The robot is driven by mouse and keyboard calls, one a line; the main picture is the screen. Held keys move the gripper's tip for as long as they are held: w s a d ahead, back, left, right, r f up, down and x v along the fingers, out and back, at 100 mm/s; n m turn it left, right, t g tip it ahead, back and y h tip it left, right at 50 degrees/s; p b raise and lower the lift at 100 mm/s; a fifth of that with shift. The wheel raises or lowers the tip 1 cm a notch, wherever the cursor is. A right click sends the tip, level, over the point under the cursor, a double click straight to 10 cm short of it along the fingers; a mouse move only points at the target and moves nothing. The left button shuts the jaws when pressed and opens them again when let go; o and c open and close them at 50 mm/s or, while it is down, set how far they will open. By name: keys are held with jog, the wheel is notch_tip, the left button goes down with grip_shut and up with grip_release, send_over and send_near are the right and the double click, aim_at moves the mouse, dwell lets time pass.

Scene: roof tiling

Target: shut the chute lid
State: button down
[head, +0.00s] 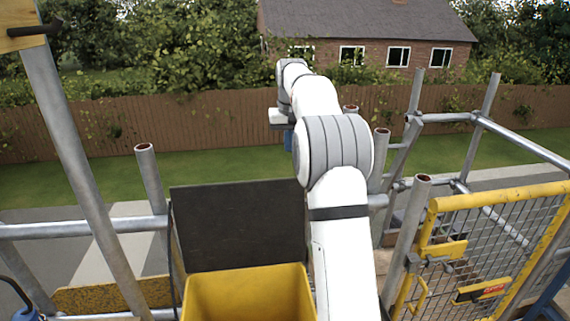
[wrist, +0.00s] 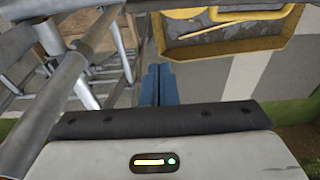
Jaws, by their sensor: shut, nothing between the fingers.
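The chute's black lid (head: 238,226) stands raised, close to upright, behind the yellow chute mouth (head: 248,292) in the head view. The mouth is open at the top, and my arm hides the right edge of the lid. My gripper (head: 288,142) is beyond and above the lid, apart from it, with its blue fingers partly hidden by my arm. In the wrist view my gripper (wrist: 157,84) has its two blue fingers together with nothing between them. I cannot make out the lid in the wrist view.
Scaffold tubes (head: 80,150) stand left of the chute, and a yellow mesh gate (head: 490,245) stands at the right. The wrist view shows a yellow container with rubble (wrist: 280,55) below and scaffold tubes (wrist: 75,75) at left. A wooden fence (head: 190,122) lies far off.

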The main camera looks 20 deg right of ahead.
notch_tip(320, 180, down, 8)
jog(key=s+a+p, duration=0.1)
jog(key=s, duration=0.1)
jog(key=shift+s+p, duration=0.2)
jog(key=shift+p, duration=0.2)
jog(key=shift+s+r, duration=0.1)
